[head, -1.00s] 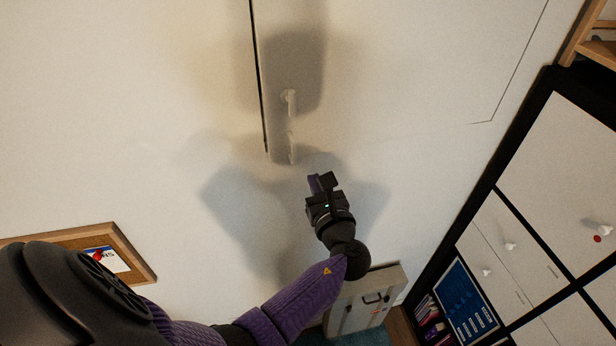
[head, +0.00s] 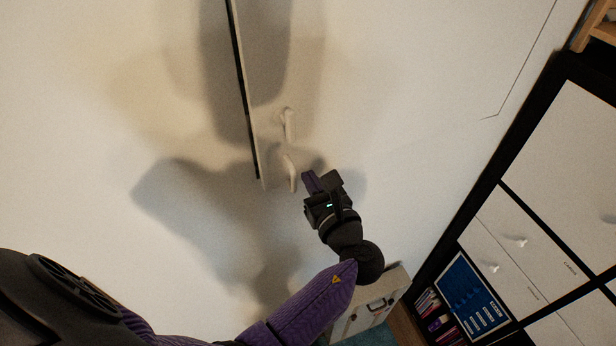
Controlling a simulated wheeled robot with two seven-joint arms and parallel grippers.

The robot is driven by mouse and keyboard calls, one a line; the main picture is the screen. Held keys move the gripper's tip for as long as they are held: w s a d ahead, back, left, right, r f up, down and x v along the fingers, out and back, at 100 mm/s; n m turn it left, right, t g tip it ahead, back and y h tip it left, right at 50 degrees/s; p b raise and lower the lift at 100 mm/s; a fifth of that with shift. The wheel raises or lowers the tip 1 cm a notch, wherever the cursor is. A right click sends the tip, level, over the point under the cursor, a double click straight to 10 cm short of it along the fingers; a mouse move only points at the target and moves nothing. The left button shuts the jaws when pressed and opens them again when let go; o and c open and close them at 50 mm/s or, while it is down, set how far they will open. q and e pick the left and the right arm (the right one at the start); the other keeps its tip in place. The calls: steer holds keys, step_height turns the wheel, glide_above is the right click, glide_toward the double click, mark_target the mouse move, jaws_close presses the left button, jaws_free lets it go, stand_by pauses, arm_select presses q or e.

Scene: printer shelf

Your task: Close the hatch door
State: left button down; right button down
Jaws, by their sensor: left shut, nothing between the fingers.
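The white hatch door (head: 390,70) fills the upper middle of the head view, nearly the same colour as the wall around it. A dark gap (head: 243,90) runs along its left edge, so it looks ajar. Two pale handle parts, an upper one (head: 288,122) and a lower one (head: 291,172), show near that edge. My left gripper (head: 312,181) is shut and empty, just right of the lower handle part in the picture. I cannot tell whether it touches the door. My right gripper is not in view.
A black-framed cabinet with white doors (head: 495,225) stands at the right. A pale case (head: 365,308) stands below my left forearm. A blue board (head: 465,296) and books (head: 432,310) are at the lower right. White wall (head: 80,120) spreads on the left.

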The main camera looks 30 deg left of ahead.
mark_target(305, 169)
arm_select(q)
steer(key=shift+x, duration=1.8)
steer(key=shift+w+a+r, duration=0.1)
steer(key=shift+w+a, duration=0.1)
steer(key=shift+a, duration=0.1)
steer(key=shift+r, duration=0.25)
